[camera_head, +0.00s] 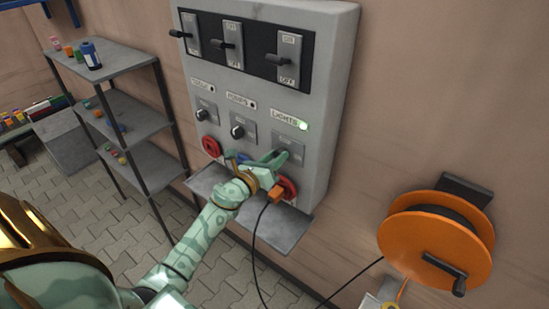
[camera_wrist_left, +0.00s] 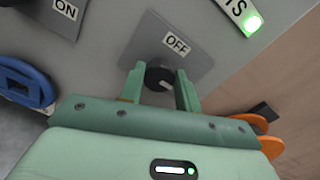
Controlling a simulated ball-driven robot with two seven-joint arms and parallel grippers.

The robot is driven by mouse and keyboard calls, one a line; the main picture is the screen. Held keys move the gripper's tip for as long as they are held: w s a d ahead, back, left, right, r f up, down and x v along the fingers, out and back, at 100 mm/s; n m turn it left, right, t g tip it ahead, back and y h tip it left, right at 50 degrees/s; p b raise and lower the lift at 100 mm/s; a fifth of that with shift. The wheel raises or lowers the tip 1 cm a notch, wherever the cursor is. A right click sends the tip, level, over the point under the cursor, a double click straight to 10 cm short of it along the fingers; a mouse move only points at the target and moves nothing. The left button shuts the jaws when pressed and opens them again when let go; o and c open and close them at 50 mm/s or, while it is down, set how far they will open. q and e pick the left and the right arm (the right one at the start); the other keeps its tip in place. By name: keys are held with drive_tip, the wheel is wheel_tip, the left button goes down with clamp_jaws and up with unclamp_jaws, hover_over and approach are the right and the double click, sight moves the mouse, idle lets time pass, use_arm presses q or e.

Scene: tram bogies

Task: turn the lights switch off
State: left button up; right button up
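The lights switch is a black rotary knob on a grey plate; it shows in the left wrist view (camera_wrist_left: 160,77) between my fingers, below an OFF label. In the head view the knob is hidden by my left gripper (camera_head: 270,160), while its plate (camera_head: 290,144) shows. The lights lamp (camera_head: 303,126) glows green, also in the left wrist view (camera_wrist_left: 253,23). My right gripper is not in view.
The grey wall panel (camera_head: 335,100) also has large levers (camera_head: 278,60) above and other knobs (camera_head: 237,131) to the left. A red fitting (camera_head: 289,188) and orange plug (camera_head: 275,193) sit close below my gripper. An orange cable reel (camera_head: 425,232) is right; shelves (camera_head: 110,63) stand left.

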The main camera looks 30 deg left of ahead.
use_arm(q)
drive_tip(key=shift+c, duration=1.3)
drive_tip(key=n+p, duration=0.1)
drive_tip(key=n, duration=0.2)
drive_tip(key=shift+n, duration=0.4)
drive_tip(key=shift+a+f+n+p, duration=0.15)
drive_tip(key=shift+n+p, duration=0.9)
drive_tip(key=shift+n, duration=2.5)
drive_tip(key=shift+d+f+n+p, duration=0.15)
drive_tip(key=shift+n+p, duration=0.85)
drive_tip(key=shift+n, duration=2.55)
drive_tip(key=shift+a, duration=0.1)
